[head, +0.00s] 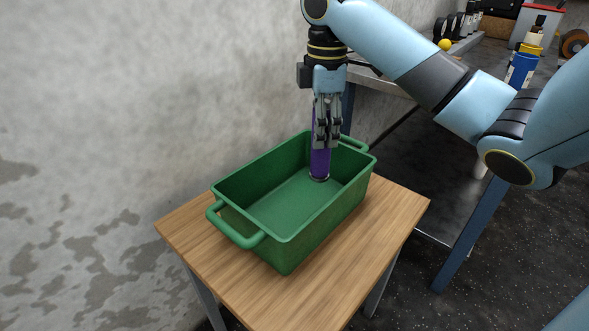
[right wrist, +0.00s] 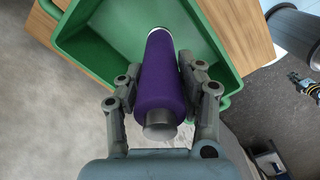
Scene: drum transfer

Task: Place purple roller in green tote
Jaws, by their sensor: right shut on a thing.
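The purple roller (head: 320,161) is upright in the head view, with its lower end inside the green tote (head: 247,176) near the tote's far right end. I cannot tell whether it touches the tote floor. My right gripper (head: 323,143) is shut on the roller from above. In the right wrist view the roller (right wrist: 163,80) lies between the two fingers of the right gripper (right wrist: 163,75), with the green tote (right wrist: 205,50) behind it. The rest of the tote looks empty. My left gripper is not in view.
The tote stands on a small wooden table (head: 349,262) against a grey wall (head: 100,120). Bare table top surrounds the tote's front.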

